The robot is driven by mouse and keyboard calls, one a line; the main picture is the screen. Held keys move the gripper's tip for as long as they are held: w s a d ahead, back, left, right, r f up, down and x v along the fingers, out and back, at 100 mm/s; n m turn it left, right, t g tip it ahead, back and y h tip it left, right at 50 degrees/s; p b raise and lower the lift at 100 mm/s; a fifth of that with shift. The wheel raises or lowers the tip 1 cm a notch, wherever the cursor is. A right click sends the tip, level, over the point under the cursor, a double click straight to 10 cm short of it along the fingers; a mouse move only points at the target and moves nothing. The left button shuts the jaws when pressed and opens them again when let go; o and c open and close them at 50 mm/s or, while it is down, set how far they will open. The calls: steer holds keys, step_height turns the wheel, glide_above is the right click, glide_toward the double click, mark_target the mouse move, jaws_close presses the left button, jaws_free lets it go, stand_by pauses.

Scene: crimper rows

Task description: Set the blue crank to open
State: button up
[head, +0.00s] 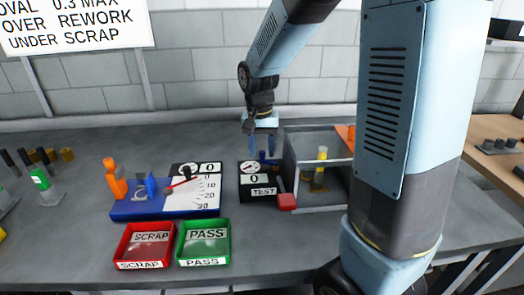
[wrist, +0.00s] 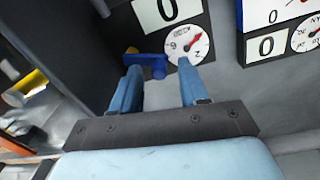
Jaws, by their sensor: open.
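The blue crank (wrist: 146,61) is a short flat arm with a rounded end, lying roughly level across the picture in the wrist view. It sits beside a round white dial (wrist: 187,45) with a red needle, below a panel reading 0. My gripper (wrist: 158,70) is open and empty. Its two blue fingers point at the crank, with the crank's rounded end between the fingertips in the picture. I cannot tell whether they touch. In the head view my gripper (head: 262,146) hangs over the back of the TEST unit (head: 264,192), and the crank is mostly hidden there.
A grey open enclosure (head: 320,207) with a yellow cylinder (head: 320,168) stands right of the TEST unit. A blue fixture (head: 150,210) with a scale is at left. Red SCRAP (head: 145,245) and green PASS (head: 203,243) trays stand in front.

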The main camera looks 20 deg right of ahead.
step_height(320, 180, up, 13)
steer(key=shift+a+f, duration=0.15)
steer(key=shift+a, duration=0.15)
steer(key=shift+w, duration=0.1)
steer(key=s+d+r+n+t, duration=0.1)
steer(key=s+d+n+t, duration=0.1)
steer(key=s, duration=0.7)
steer(key=s+d+r+n+t, duration=0.1)
steer(key=s+d, duration=0.4)
steer(key=s, duration=0.5)
steer(key=n+t, duration=0.1)
steer(key=t, duration=0.1)
steer(key=shift+s+r+t+y, duration=0.2)
steer(key=shift+r+t+y, duration=0.1)
steer(key=shift+r+t, duration=0.1)
steer(key=shift+c, duration=0.2)
stand_by(1.8)
